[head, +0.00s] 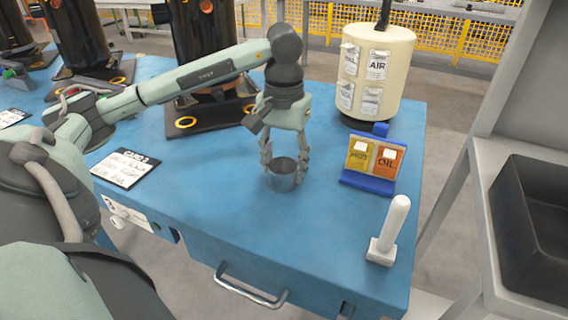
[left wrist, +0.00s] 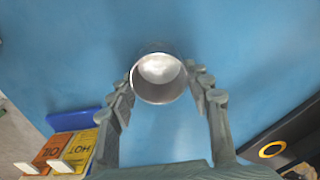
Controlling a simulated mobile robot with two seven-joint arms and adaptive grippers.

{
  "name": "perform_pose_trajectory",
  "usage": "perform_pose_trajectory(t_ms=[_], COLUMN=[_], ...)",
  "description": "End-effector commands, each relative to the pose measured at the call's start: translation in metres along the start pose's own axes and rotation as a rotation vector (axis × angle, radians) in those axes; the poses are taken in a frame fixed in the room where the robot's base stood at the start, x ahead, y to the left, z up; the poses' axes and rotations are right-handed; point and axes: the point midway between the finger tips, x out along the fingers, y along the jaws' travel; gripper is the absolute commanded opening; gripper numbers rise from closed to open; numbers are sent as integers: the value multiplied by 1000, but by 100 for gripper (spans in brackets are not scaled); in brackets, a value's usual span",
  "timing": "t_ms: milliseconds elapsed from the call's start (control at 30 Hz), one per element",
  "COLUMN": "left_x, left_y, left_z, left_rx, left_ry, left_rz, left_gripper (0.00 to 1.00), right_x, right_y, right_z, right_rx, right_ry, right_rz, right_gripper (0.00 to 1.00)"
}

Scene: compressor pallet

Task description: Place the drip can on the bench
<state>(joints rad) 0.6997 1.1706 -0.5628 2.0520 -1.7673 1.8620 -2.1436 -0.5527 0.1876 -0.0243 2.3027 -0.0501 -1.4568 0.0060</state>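The drip can (head: 281,176) is a small, round metal can with an open top. It is upright at the blue bench (head: 225,212), near the middle of its top; I cannot tell whether its base touches the surface. My left gripper (head: 284,165) points down with its fingers on both sides of the can. In the left wrist view, the can (left wrist: 158,82) lies between the fingertips (left wrist: 160,85), which appear to touch its sides. Its inside looks empty. My right gripper is not in view.
A cream tank (head: 375,75) stands at the back right. A blue holder with yellow and orange HOT and OIL cards (head: 370,160) is right of the can. A white post (head: 389,230) stands near the front right corner. A label card (head: 125,168) lies left. Bench around the can is clear.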

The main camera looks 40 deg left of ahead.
Motion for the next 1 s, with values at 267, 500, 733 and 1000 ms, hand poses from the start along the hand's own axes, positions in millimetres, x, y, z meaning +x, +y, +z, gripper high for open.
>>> perform_pose_trajectory(t_ms=[267,500,733,1000], left_x=[0,-7,-54,-109], left_y=[0,0,1,0], left_z=[0,0,-1,-1], left_rx=[0,0,0,-2], left_ry=[0,2,6,4], left_rz=[0,1,2,1], left_gripper=[65,65,65,65], right_x=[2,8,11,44], right_y=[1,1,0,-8], right_z=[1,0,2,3], right_rx=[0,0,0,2], right_ry=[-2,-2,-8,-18], right_rz=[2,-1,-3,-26], right_gripper=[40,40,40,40])
